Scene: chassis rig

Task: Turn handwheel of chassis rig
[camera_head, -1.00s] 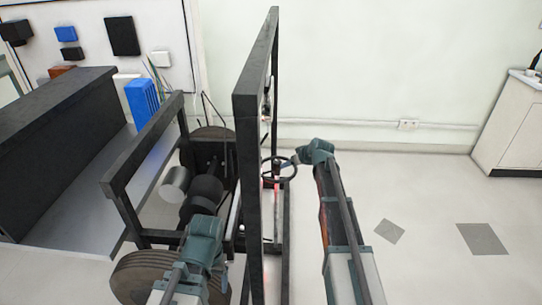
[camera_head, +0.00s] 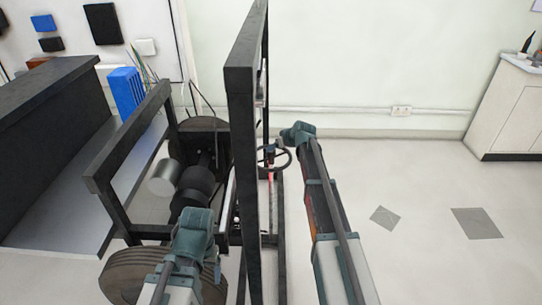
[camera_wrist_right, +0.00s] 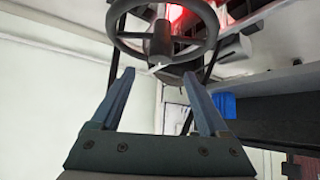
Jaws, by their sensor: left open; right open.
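The dark round handwheel (camera_head: 290,158) sits on the right side of the tall black frame of the chassis rig (camera_head: 240,80). In the right wrist view the handwheel (camera_wrist_right: 162,40) fills the top centre, with its hub and spokes showing. My right gripper (camera_wrist_right: 157,78) is open and empty, its two fingers pointing toward the wheel's lower rim, with no grip on it. In the head view its fingers are mostly hidden behind the wheel and wrist. My left gripper (camera_head: 222,235) is low by the rig's left side, away from the wheel; its fingers are hard to make out.
Rollers (camera_head: 195,185) and a large wheel (camera_head: 130,275) are on the rig's left side. A dark bench (camera_head: 50,130) stands farther left. Open floor (camera_head: 420,260) lies to the right, before a white cabinet (camera_head: 515,105).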

